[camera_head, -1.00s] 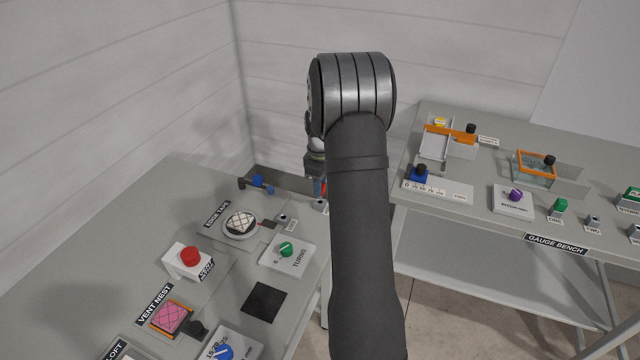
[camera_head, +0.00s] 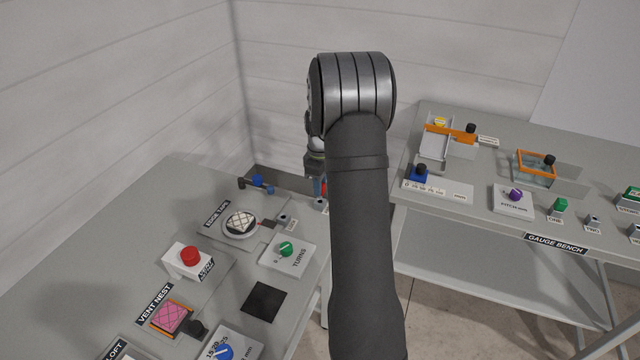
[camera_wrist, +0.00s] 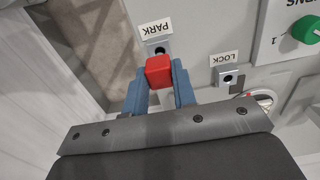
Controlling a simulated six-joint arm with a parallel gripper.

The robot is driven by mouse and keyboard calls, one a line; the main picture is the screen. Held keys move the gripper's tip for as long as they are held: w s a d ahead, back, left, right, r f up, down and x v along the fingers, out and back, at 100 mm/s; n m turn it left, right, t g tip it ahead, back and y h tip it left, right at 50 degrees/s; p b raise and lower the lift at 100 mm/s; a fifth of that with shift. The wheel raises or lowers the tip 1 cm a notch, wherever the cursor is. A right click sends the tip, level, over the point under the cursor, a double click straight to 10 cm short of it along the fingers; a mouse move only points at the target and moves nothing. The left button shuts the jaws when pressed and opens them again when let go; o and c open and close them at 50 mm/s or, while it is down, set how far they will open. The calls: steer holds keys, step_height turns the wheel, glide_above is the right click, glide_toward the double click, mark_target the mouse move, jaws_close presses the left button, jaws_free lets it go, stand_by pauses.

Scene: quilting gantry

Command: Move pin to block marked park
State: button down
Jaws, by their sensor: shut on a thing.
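My gripper (camera_wrist: 160,84) is shut on the red pin (camera_wrist: 158,72), with one blue finger on each side of its block-shaped red head. The block marked PARK (camera_wrist: 154,47) is just beyond the pin in the wrist view, and its dark hole shows beside the red head. The pin's lower end is hidden, so its height above the block cannot be told. The block marked LOCK (camera_wrist: 228,80) is to the right. In the head view my gripper (camera_head: 319,186) is mostly behind my arm, at the right edge of the left table, with a bit of red showing.
The TURNS dial (camera_head: 286,250) and a round plate with a quilted pad (camera_head: 240,223) are on the left table near the blocks. A red button (camera_head: 190,257) stands further left. A gap separates this table from the gauge bench (camera_head: 470,210).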

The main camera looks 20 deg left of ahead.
steer(key=shift+f, duration=1.6)
steer(key=c, duration=1.1)
jaws_free()
step_height(320, 180, up, 17)
steer(key=shift+r, duration=0.2)
step_height(320, 180, down, 17)
steer(key=shift+f, duration=0.2)
steer(key=shift+r, duration=0.2)
